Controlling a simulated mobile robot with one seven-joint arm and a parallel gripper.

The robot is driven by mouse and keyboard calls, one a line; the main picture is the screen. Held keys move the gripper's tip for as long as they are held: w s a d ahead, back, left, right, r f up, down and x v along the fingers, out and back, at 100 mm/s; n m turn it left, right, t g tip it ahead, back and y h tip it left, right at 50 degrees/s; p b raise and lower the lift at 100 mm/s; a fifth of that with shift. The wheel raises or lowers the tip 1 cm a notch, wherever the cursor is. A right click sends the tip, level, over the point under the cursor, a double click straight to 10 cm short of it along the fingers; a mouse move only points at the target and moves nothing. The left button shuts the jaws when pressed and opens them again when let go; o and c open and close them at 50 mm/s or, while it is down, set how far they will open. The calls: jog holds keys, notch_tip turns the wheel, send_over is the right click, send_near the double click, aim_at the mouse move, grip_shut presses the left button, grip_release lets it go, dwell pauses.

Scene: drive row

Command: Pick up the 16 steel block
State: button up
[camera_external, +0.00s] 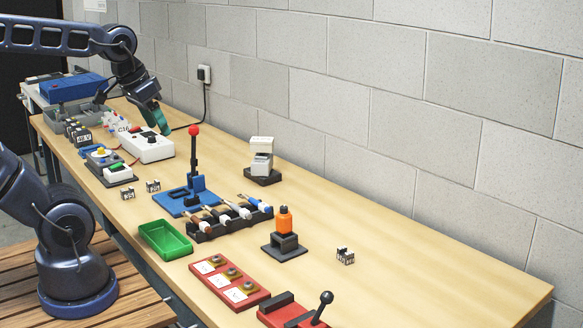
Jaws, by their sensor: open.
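Three small steel-coloured blocks with black-and-white markings stand on the workbench. One block (127,193) and another block (153,186) stand close together left of the blue press. A third block (345,256) stands alone on the right. Their markings are too small to read, so I cannot tell which is the 16 block. My gripper (162,128) has teal fingers and is open. It points down over the white box (147,146) near the far end of the bench, well away from the three blocks.
The blue press (187,199) has a tall red-knobbed lever. A tool rack (228,222), a green tray (165,240), an orange-topped stand (285,243) and a red panel (229,283) crowd the middle and front. The bench (440,265) is clear at right.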

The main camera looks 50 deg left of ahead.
jog(key=w+d+f, duration=0.2)
jog(key=w+d, duration=0.1)
jog(key=w, duration=0.5)
jog(key=m, duration=0.2)
send_over(343, 255)
jog(key=s, duration=0.2)
jog(key=shift+s+f, duration=0.15)
jog(key=shift+f, duration=13)
jog(key=shift+w+x, duration=0.1)
jog(key=shift+x, duration=1.2)
jog(key=shift+w+x, duration=0.15)
jog(key=shift+x, duration=1.15)
jog(key=shift+r, duration=0.15)
jog(key=c, duration=1.2)
